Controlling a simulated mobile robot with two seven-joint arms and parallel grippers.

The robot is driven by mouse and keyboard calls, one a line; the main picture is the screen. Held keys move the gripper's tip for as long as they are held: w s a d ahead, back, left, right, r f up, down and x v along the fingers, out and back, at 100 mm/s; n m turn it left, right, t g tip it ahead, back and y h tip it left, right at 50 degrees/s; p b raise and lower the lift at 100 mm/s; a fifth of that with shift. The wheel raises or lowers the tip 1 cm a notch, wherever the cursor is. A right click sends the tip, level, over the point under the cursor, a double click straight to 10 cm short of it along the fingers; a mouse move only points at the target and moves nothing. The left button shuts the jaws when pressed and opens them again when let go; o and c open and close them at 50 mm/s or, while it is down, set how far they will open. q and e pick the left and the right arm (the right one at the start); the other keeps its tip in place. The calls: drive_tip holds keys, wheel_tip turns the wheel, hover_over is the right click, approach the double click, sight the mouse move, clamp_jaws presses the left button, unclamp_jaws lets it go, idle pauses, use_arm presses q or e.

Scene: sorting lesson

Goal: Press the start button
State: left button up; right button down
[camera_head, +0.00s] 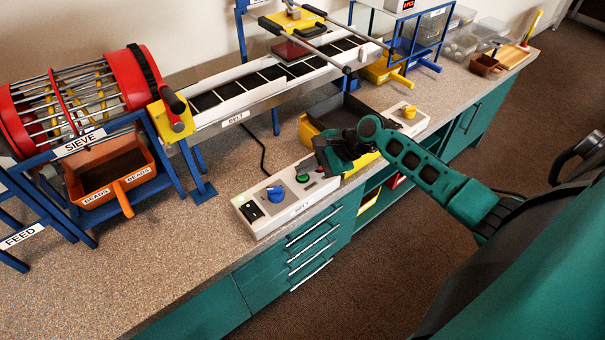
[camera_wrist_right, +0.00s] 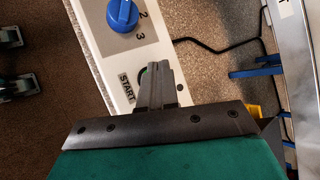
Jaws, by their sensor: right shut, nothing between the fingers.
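The start button is a green round button (camera_head: 302,178) on the white control box (camera_head: 300,205) marked BELT. In the right wrist view a sliver of the green button (camera_wrist_right: 144,77) shows beside the START label (camera_wrist_right: 126,88), mostly hidden behind my fingers. My right gripper (camera_head: 322,166) is over the box, close to the button. It is shut and empty, and its fingertips (camera_wrist_right: 157,68) show in the right wrist view. I cannot tell whether they touch the button. My left gripper is in neither view.
A blue knob (camera_head: 275,193) and a black switch (camera_head: 250,211) sit on the same box. A black-and-yellow bin (camera_head: 311,132) stands behind my right gripper. The belt (camera_head: 236,94) and red sieve (camera_head: 128,78) stand farther back. The front left counter is clear.

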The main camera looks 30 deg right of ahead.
sight(306, 176)
drive_tip(key=shift+f, duration=0.35)
idle(0.4)
drive_tip(key=shift+r, duration=0.1)
drive_tip(key=shift+r+p, duration=0.8)
drive_tip(key=shift+p, duration=0.35)
drive_tip(key=shift+r, duration=2.45)
